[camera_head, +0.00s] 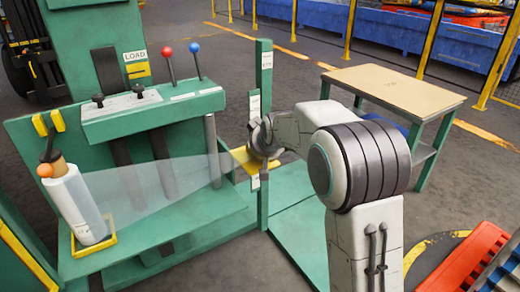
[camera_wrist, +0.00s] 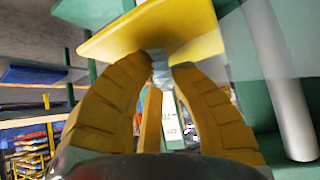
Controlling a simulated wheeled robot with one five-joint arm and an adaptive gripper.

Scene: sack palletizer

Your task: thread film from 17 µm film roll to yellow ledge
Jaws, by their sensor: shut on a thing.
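The film roll (camera_head: 75,203) stands at the left on the green machine, leaning slightly, with an orange knob on top. A clear sheet of film (camera_head: 160,185) stretches from the roll to the right, narrowing toward my gripper (camera_head: 262,143). The yellow ledge (camera_head: 243,158) is on the green post, right beside my gripper; it also fills the top of the wrist view (camera_wrist: 165,30). In the wrist view my gripper (camera_wrist: 160,75) has its yellow fingers closed at the tips on the pale film end, just under or against the ledge; exact contact cannot be told.
A green control panel (camera_head: 150,110) with red and blue knobbed levers stands above the film. A grey roller (camera_wrist: 280,85) is close by on the right in the wrist view. A wooden-topped table (camera_head: 390,90) stands behind my arm. An orange-red pallet (camera_head: 468,262) lies at lower right.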

